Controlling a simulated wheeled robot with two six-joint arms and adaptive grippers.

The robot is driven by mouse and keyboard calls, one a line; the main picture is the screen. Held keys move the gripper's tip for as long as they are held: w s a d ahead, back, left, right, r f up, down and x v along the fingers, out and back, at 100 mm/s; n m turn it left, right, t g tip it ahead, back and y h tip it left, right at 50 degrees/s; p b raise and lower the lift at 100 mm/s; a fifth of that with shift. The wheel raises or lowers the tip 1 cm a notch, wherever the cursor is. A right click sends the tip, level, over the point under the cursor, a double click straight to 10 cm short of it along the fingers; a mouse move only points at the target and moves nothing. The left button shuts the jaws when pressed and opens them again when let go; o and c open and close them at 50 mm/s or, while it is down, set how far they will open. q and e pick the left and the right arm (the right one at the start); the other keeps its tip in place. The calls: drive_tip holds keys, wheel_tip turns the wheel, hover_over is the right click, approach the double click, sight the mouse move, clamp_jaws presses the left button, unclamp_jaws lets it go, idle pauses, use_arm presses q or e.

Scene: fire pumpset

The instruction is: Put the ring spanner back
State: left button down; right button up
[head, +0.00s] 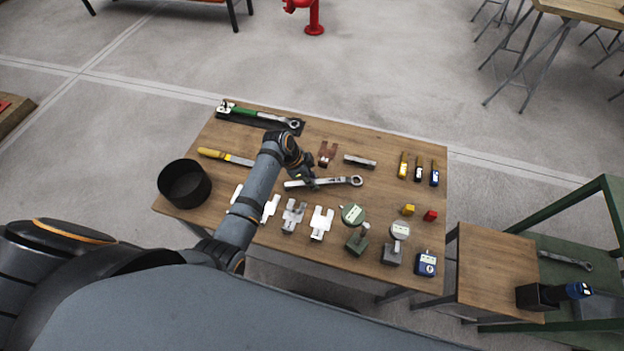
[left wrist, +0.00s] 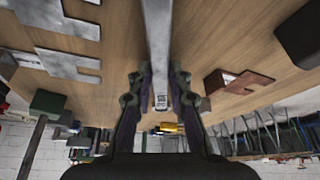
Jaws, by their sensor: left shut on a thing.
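A long steel ring spanner (head: 338,181) shows in the head view over the middle of the wooden table, its ring end to the right. My left gripper (head: 308,182) is shut on it near the left part of its shaft. In the left wrist view the spanner's shaft (left wrist: 158,40) runs between the two dark fingers of my left gripper (left wrist: 161,90). I cannot tell whether the spanner touches the table or is just above it. My right gripper is not in view.
A green-handled wrench (head: 245,112) lies on a dark tray at the table's back left. A black round bin (head: 184,184) stands at left. Metal blocks (head: 320,223) and gauges (head: 353,214) line the front. Another spanner (head: 566,260) lies on the green rack at right.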

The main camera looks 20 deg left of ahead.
use_arm(q)
drive_tip(key=c, duration=1.3)
unclamp_jaws()
drive_tip(key=shift+f, duration=0.1)
drive_tip(key=shift+o, duration=0.2)
drive_tip(key=v, duration=1.2)
drive_tip(key=shift+p, duration=0.4)
